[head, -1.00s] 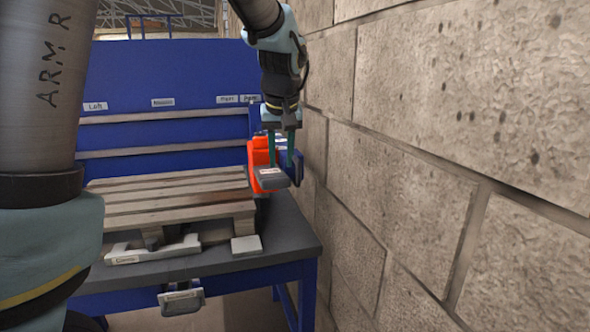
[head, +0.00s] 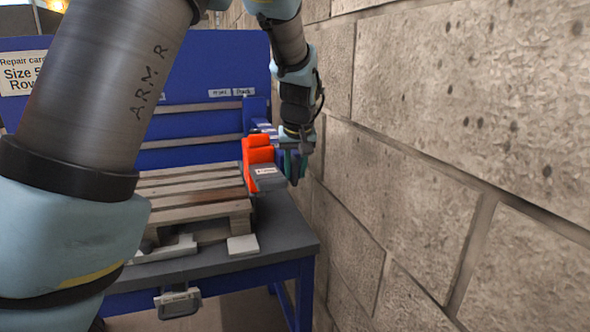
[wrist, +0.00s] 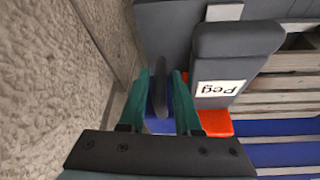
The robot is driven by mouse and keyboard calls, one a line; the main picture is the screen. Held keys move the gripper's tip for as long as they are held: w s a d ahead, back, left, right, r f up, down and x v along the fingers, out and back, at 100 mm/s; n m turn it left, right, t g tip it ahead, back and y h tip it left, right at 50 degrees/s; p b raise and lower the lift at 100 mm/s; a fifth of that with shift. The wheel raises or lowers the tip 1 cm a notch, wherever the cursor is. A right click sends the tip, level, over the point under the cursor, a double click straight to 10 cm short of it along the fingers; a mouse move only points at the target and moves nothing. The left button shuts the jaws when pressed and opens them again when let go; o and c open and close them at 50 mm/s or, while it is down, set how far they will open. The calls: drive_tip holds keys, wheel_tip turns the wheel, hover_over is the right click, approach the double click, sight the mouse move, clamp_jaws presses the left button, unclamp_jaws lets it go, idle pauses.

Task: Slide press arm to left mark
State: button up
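The press arm's orange carriage (head: 257,152) stands at the right end of the blue gantry, with a grey block (head: 268,178) on its front. In the wrist view the block (wrist: 232,55) bears a label reading "Peg". Beside it is a dark upright handle (wrist: 160,88). My gripper (wrist: 160,78) has its teal fingers on either side of this handle, with narrow gaps visible, so it looks open around it. In the head view my gripper (head: 293,166) is just right of the carriage. The left mark is hidden behind my arm.
A rough block wall (head: 430,130) runs close along the right of my gripper. A wooden pallet (head: 195,190) lies on the grey bench (head: 285,228), left of the carriage. Two small labels (head: 231,92) show on the blue back panel (head: 185,75).

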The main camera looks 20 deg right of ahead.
drive_tip(key=shift+w+f, duration=0.2)
drive_tip(key=shift+f, duration=0.3)
clamp_jaws()
idle(1.2)
